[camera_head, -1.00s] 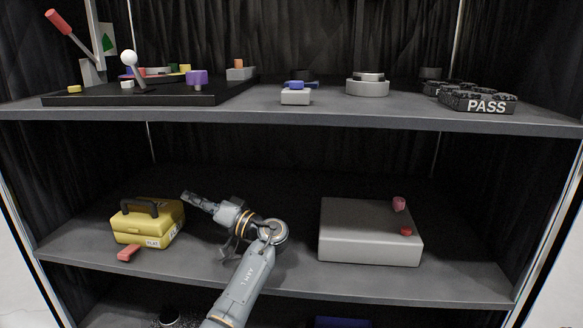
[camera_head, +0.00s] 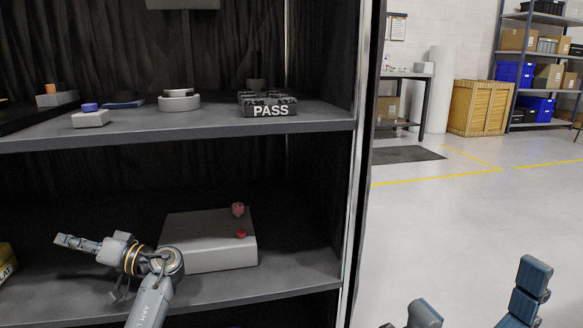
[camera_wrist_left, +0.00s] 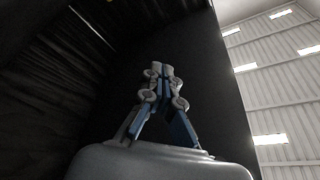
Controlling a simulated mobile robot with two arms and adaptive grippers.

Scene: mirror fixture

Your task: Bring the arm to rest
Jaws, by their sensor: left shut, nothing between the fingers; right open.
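My left gripper (camera_head: 62,240) is shut and empty. In the head view it points left in front of the lower shelf, with its wrist overlapping the left part of a grey box. The left wrist view shows its two fingers (camera_wrist_left: 161,70) meeting at the tips against a dark background. My right gripper (camera_head: 477,300) is at the bottom right of the head view, over the open floor. Its blue-grey fingers are wide apart with nothing between them. The rest of the right arm is out of view.
The grey box (camera_head: 205,257) with red knobs stands on the lower shelf (camera_head: 290,278). The upper shelf (camera_head: 200,132) holds a PASS block (camera_head: 268,105) and a round grey piece (camera_head: 179,102). A yellow case (camera_head: 5,262) is cut off at left. Open floor (camera_head: 450,225) lies right of the cabinet.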

